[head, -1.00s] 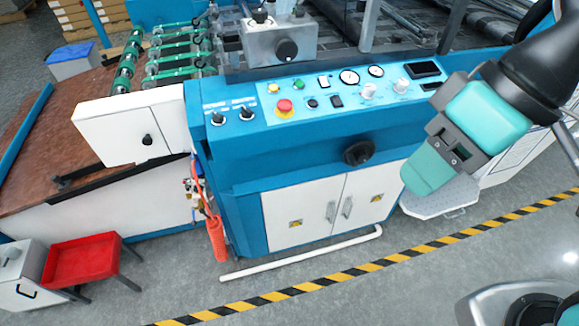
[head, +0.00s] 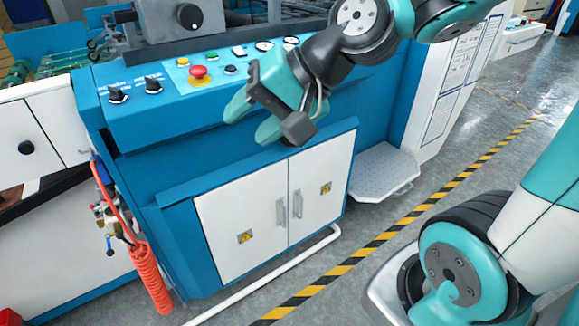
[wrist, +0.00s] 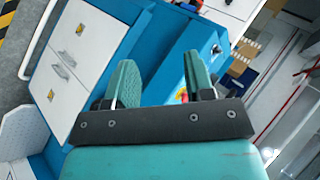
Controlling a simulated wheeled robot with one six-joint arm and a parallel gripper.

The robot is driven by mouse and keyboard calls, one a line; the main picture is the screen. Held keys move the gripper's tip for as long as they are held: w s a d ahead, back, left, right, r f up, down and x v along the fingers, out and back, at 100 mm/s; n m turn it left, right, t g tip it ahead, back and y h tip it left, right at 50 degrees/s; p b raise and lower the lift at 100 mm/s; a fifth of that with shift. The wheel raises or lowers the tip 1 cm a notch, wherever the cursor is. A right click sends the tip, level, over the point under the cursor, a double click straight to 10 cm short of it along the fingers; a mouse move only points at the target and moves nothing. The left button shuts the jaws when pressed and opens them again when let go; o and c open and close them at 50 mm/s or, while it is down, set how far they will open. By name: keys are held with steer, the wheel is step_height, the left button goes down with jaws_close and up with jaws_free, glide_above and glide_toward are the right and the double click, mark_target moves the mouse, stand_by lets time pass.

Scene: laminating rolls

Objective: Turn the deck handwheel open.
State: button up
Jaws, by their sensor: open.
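A round black handwheel (head: 190,15) sits on the front of a grey box on top of the blue machine, in the head view. My gripper (head: 247,118) is open and empty in front of the blue front panel, below and right of that wheel. Its two teal fingers point left and stand apart. In the wrist view my gripper (wrist: 161,78) also shows open, with only blue panel and part of a yellow item between the fingers. The black knob seen earlier on the machine's lower front is not visible now; my gripper and arm cover that area.
The control panel holds a red emergency button (head: 198,72) and black switches (head: 118,95). White cabinet doors (head: 265,212) with handles are below. A coiled orange hose (head: 150,278) hangs at left. A perforated step (head: 382,170) juts out at right. Striped floor tape (head: 400,225) crosses open floor.

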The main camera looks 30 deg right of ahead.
steer(key=w+d+f+m+t+h+b, duration=0.1)
steer(key=w+d+f+m+t+b, duration=0.3)
steer(key=f+b, duration=0.45)
steer(key=w+d+f+m+t+b, duration=0.2)
steer(key=w+d+f+m+b, duration=0.1)
steer(key=d+f+m+b, duration=0.5)
steer(key=d+f+m+t+h+b, duration=0.6)
steer(key=d+f+m+b, duration=0.35)
steer(key=b, duration=0.55)
steer(key=shift+m, duration=0.35)
steer(key=w+p, duration=0.2)
steer(key=w, duration=0.4)
steer(key=w+r+p, duration=0.1)
steer(key=w+p, duration=0.2)
steer(key=w, duration=0.3)
steer(key=w+p, duration=0.3)
steer(key=w, duration=0.3)
steer(key=shift+w+d+r, duration=0.1)
steer(key=shift+d+r, duration=0.25)
